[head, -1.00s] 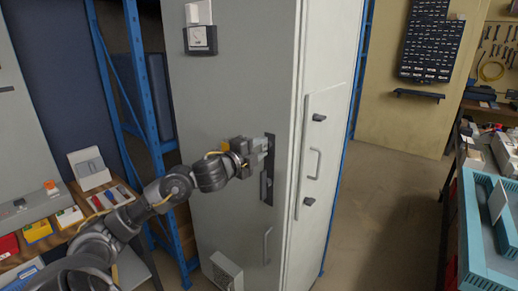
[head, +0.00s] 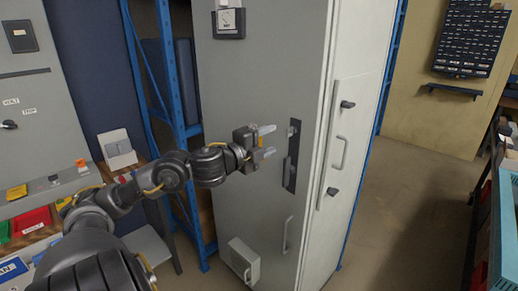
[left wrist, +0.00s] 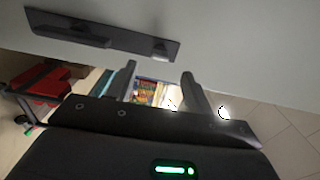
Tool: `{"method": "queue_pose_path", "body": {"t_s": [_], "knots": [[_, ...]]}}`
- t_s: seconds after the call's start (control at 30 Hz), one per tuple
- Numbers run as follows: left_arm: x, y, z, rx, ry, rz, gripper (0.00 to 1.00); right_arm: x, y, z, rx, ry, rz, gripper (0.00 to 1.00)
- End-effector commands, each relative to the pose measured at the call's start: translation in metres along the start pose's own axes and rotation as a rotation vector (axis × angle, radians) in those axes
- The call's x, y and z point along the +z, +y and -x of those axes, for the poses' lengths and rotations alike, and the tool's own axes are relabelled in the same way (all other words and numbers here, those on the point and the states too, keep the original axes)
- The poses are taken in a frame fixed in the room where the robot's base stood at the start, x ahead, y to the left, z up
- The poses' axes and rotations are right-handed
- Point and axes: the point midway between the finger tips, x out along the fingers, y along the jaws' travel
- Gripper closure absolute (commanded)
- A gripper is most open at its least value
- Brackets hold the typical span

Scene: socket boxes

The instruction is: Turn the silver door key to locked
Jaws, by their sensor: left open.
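A dark upright lock plate (head: 292,156) is on the grey cabinet door (head: 260,85), near its right edge. In the left wrist view the plate (left wrist: 100,33) lies across the top left, with a dark lever on it and a small bright silver piece (left wrist: 160,57) near its right end. This may be the key; its turn cannot be read. My left gripper (head: 270,141) is open and empty, just left of the plate and apart from it. Its two fingers also show in the left wrist view (left wrist: 158,85), with nothing between them. My right gripper is not in view.
A vent box (head: 244,262) and a door handle (head: 287,234) are lower on the cabinet. Blue shelving (head: 165,70) stands left of it. A bench with red and yellow bins (head: 32,220) is at the left. Open floor (head: 420,190) lies to the right.

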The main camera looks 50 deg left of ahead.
Motion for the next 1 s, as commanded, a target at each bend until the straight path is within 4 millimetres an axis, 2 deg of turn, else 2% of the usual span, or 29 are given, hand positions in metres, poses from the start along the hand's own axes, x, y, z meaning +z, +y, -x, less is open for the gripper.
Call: {"method": "queue_pose_path", "body": {"t_s": [0.2,0.4,1.0], "knots": [[-0.001,0.0,0.023,0.001,0.003,0.001,0.49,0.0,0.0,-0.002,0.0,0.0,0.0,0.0],[-0.001,0.0,0.033,0.0,0.001,0.001,0.49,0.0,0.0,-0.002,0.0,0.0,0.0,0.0],[0.0,0.0,0.034,0.0,0.001,0.0,0.49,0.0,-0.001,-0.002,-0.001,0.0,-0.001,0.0]]}}
